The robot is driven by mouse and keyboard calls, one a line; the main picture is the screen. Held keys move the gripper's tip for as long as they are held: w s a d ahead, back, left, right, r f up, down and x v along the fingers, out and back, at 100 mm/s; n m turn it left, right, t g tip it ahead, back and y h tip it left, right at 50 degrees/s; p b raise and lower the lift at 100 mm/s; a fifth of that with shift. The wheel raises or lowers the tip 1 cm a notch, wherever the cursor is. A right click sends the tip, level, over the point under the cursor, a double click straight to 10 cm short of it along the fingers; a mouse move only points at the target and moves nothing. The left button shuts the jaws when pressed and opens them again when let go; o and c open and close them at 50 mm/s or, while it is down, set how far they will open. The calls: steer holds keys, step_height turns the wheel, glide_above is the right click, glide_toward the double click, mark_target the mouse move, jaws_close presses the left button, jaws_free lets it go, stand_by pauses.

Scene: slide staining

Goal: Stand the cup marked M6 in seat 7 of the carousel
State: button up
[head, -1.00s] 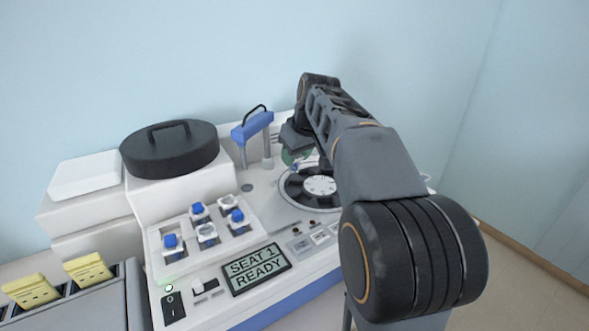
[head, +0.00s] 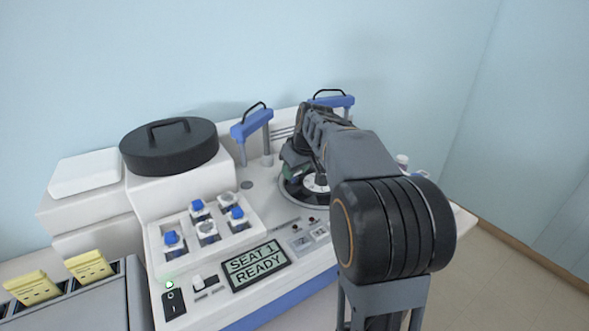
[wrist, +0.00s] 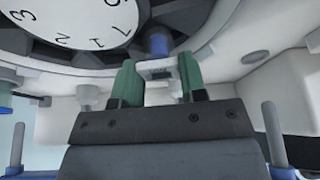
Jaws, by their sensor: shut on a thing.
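My gripper (wrist: 158,80) is shut on a small white cup with a blue top (wrist: 158,45), held between its green fingertips. The cup's label is too small to read. In the head view my gripper (head: 293,170) is low at the left side of the carousel (head: 292,191), with the arm covering much of the disc. In the wrist view the carousel's white dial (wrist: 75,18) shows 3, 2, 1 and 7, and the cup is beside the disc's dark edge, near the 1 and 7. I cannot tell whether the cup touches a seat.
A rack (head: 161,245) with several blue- and grey-topped cups stands left of the carousel. A display (head: 256,267) reads "SEAT 1 READY". Blue-topped bridges stand left (head: 252,122) and behind (head: 331,101) the carousel. A black lid (head: 169,147) rests at the back left.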

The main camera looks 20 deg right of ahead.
steer(key=shift+f, duration=0.15)
steer(key=shift+f+b, duration=0.25)
steer(key=shift+b, duration=0.1)
steer(key=o, duration=0.9)
steer(key=shift+r+p, duration=0.45)
steer(key=shift+r, duration=0.3)
steer(key=v, duration=1.1)
steer(key=shift+s+r, duration=0.15)
steer(key=shift+s, duration=0.05)
